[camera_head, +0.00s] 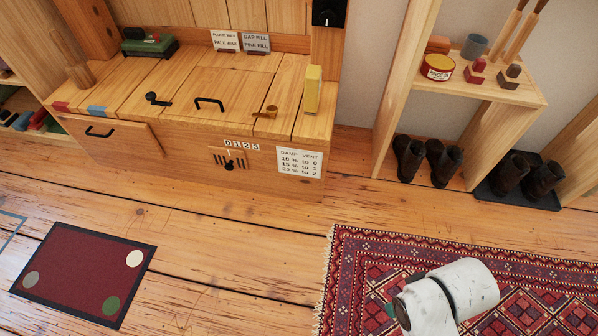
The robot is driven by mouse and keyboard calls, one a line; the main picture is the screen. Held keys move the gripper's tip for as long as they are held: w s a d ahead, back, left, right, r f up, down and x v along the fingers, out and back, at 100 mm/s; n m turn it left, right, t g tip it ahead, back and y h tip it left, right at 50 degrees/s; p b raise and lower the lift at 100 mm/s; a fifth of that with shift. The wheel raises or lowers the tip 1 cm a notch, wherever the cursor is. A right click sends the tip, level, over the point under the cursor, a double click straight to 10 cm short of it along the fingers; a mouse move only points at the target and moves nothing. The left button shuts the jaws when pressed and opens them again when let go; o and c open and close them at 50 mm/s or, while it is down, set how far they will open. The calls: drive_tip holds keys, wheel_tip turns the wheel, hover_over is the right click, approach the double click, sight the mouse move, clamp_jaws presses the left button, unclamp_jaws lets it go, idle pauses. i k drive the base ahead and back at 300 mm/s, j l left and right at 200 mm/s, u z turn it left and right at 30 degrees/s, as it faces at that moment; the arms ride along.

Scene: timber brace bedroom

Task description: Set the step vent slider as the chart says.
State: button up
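The vent slider (229,165) is a black knob on the front of the wooden step, at dark vent slots. Above it is a number strip (241,145) reading 0 1 2 3; the knob appears below the 0 end. The white chart (300,164), right of the vent, is headed DAMP and VENT. Its rows appear to read 10 % to 0, 15 % to 1 and a last, less clear percentage to 2. A white part of my arm shows at the lower right, over the rug, far from the vent. My gripper's fingers are not visible.
On the step top are a yellow block (312,90), a brass piece (267,112), a black handle (209,103) and a green box (150,44). Boots (442,161) stand right. Floor before the vent is clear.

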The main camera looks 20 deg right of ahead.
sight(230, 159)
drive_tip(key=i+j+u, duration=0.2)
drive_tip(key=i+u, duration=1.05)
drive_tip(key=k, duration=0.1)
